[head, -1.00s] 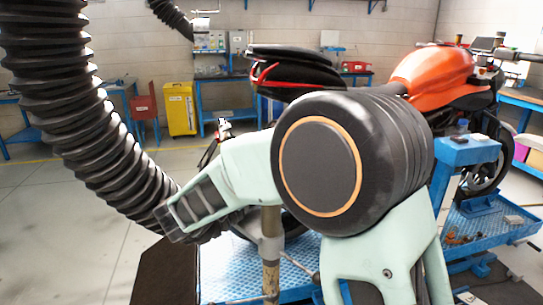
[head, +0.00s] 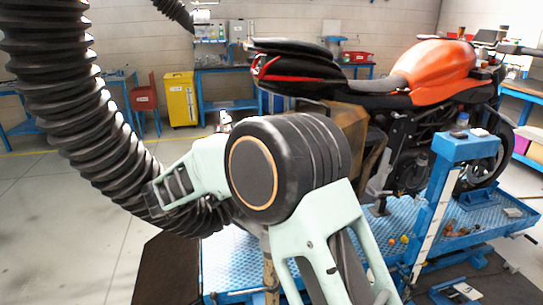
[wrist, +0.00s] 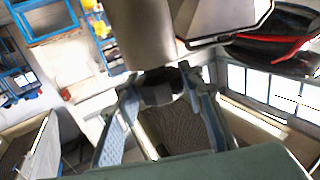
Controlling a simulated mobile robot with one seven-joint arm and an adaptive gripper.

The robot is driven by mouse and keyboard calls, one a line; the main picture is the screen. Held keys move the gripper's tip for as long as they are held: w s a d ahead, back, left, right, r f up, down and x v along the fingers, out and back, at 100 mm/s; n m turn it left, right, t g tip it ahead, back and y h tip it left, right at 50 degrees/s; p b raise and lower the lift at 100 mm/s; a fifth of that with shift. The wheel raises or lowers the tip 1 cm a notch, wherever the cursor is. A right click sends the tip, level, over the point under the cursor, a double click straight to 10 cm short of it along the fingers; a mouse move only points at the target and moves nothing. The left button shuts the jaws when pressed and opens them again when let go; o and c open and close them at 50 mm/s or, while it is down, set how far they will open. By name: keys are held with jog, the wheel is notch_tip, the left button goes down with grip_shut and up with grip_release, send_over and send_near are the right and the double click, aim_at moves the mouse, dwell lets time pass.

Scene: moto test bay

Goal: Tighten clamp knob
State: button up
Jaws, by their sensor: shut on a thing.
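My gripper (wrist: 162,90) shows as a dark shape in the middle of the wrist view, just below a large grey cylinder (wrist: 140,35). It is shut on a small dark piece that looks like the clamp knob. The knob is mostly hidden between the fingers and I cannot tell its turn. A black ribbed hose (head: 75,110) hangs from the upper left and ends behind my arm.
The orange motorcycle (head: 435,62) stands on a blue lift (head: 225,265), its tail close to my arm. A blue post (head: 440,190) stands at the right. A yellow cabinet (head: 181,100) and workbenches line the back. Floor at the left is clear.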

jog(key=o, duration=1.2)
jog(key=shift+d+r, duration=0.1)
jog(key=v, duration=1.2)
